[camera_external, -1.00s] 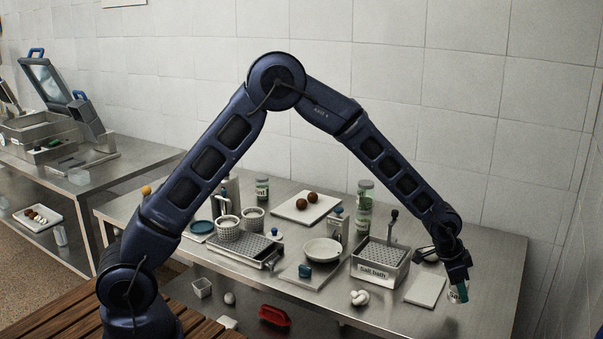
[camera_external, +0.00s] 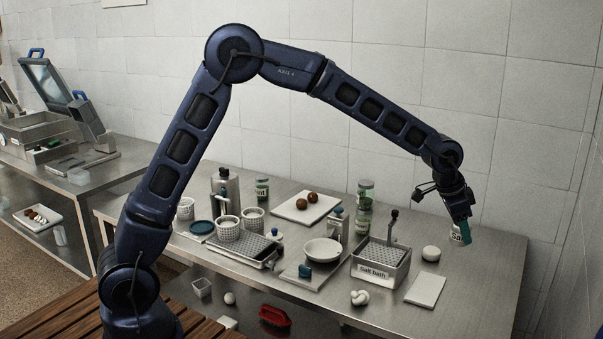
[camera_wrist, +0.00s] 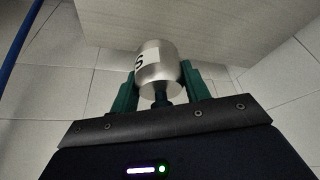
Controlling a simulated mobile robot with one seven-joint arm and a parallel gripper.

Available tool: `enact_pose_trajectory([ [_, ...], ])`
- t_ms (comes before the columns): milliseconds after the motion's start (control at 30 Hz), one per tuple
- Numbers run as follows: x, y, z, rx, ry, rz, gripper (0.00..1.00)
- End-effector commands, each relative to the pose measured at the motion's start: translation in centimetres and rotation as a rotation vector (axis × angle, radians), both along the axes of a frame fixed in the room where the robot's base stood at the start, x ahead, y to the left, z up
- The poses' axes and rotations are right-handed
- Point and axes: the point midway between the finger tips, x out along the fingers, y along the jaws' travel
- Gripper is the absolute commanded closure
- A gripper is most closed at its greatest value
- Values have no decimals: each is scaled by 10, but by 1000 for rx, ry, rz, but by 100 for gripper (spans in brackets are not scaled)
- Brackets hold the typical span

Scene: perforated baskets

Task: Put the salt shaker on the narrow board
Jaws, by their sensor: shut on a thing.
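My gripper (camera_external: 460,214) is shut on the salt shaker (camera_external: 459,235), a small pale cylinder with dark lettering. It hangs at the right, behind the pale board and apparently above the table. In the wrist view the shaker (camera_wrist: 156,66) is silvery with an "S" on its label, between the green fingers. The narrow board seems to be the bare pale board (camera_external: 426,291) near the table's front right. The shaker is not over it in the picture; the exact gap below the shaker is hard to tell.
A white round object (camera_external: 431,253) lies behind the board. The salt bath basket (camera_external: 381,276), with an upright handle, stands left of the board. The table's right end is clear.

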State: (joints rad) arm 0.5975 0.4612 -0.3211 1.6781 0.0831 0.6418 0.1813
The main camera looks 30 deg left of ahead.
Motion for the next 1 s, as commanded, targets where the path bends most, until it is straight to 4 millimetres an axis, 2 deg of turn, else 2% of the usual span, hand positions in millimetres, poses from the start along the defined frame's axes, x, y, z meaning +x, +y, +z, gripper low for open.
enact_pose_trajectory([
  [100, 15, 24, 4, -1, 0, 5, 79],
  [300, 31, 55, 8, -1, 0, 3, 79],
  [533, 38, 69, 6, -1, -1, -1, 79],
  [667, 38, 70, -14, 2, 1, -1, 79],
  [1000, 37, 69, -87, 1, 1, -2, 79],
])
